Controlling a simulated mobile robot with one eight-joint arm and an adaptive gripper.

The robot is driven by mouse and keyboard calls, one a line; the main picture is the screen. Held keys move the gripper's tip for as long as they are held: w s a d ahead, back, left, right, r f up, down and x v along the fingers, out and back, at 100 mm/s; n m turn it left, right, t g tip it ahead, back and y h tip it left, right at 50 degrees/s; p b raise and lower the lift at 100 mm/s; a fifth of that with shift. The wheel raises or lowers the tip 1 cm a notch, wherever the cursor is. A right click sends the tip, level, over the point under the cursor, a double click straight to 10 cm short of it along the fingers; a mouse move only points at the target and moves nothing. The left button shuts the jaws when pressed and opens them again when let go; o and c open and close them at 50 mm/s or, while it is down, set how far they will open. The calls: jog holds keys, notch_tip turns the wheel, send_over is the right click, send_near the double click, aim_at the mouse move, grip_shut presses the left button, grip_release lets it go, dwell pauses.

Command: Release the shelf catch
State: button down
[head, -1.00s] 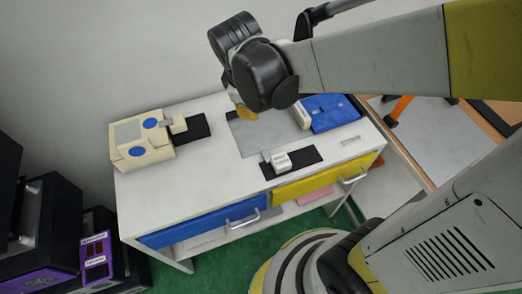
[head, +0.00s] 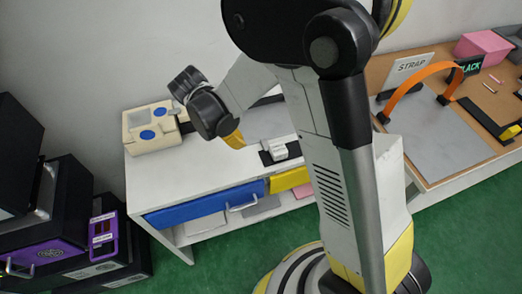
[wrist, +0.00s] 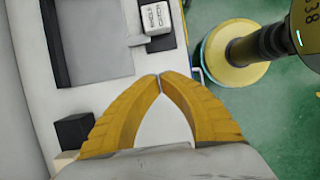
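A small white block with lettering (head: 280,150) sits on a black pad on the white cabinet top, near the front edge. In the wrist view the same block (wrist: 156,18) stands ahead of my gripper, with a small grey tab beside it. Its lettering is too small to read, so I cannot tell whether it is the shelf catch. My gripper (head: 236,140) is over the cabinet, left of the block. In the wrist view the yellow fingertips of my gripper (wrist: 160,76) meet, with nothing between them.
A cream box with blue discs (head: 150,127) stands at the cabinet's left end. Blue (head: 205,203) and yellow (head: 290,179) drawer fronts are below the top. A workbench with an orange strap (head: 420,85) stands right. Black and purple cases (head: 75,225) are at left.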

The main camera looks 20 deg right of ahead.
aim_at(277, 146)
jog(key=b+x, duration=0.4)
jog(key=x, duration=0.6)
jog(key=shift+f, duration=0.15)
jog(key=d+b, duration=0.1)
jog(key=d, duration=0.2)
jog(key=shift+d, duration=0.5)
jog(key=shift+d, duration=0.1)
jog(key=d+b, duration=0.1)
jog(key=d, duration=0.4)
jog(key=shift+d, duration=0.15)
